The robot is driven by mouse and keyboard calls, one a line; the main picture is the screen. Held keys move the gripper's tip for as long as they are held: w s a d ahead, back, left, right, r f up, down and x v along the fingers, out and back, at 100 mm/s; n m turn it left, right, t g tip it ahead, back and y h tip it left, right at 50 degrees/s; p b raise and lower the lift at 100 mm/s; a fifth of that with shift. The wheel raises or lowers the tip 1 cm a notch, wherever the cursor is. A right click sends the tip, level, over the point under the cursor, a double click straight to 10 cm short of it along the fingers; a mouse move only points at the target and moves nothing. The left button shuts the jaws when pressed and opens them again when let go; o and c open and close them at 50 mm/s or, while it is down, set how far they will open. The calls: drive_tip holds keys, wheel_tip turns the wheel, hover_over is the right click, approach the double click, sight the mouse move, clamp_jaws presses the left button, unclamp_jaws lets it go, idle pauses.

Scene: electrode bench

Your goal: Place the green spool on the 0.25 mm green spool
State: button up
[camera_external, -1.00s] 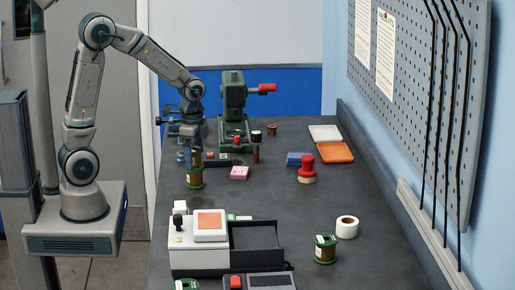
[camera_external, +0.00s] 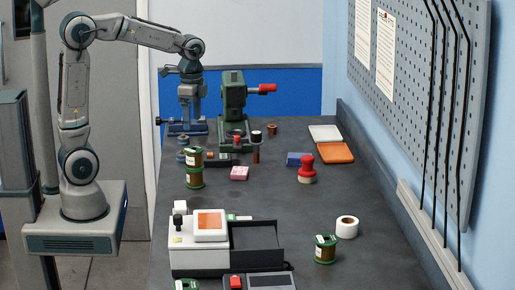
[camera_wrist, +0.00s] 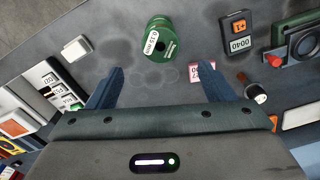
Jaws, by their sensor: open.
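Two green-flanged spools with copper-coloured windings stand stacked at the left of the bench: the upper green spool (camera_external: 189,157) rests on the lower green spool (camera_external: 195,178), roughly aligned and upright. In the wrist view the top of the upper spool (camera_wrist: 160,40) shows, with a white label that seems to read 0.15 mm; it hides the lower spool. My gripper (camera_external: 190,112) is above the stack, apart from it. Its fingers (camera_wrist: 168,76) are spread wide with nothing between them.
Another green spool (camera_external: 325,250) stands at the front right near a white roll (camera_external: 347,227). A pink block (camera_external: 239,173), a green press (camera_external: 233,110) and a red-topped stamp (camera_external: 306,170) stand near the stack. A white-topped device (camera_external: 200,258) is in front. The middle bench is clear.

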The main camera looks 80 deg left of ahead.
drive_tip(key=s+d+f+n+t, duration=0.3)
drive_tip(key=s+d, duration=0.7)
drive_tip(key=d, duration=0.4)
drive_tip(key=shift+s+n, duration=0.3)
drive_tip(key=shift+s, duration=0.1)
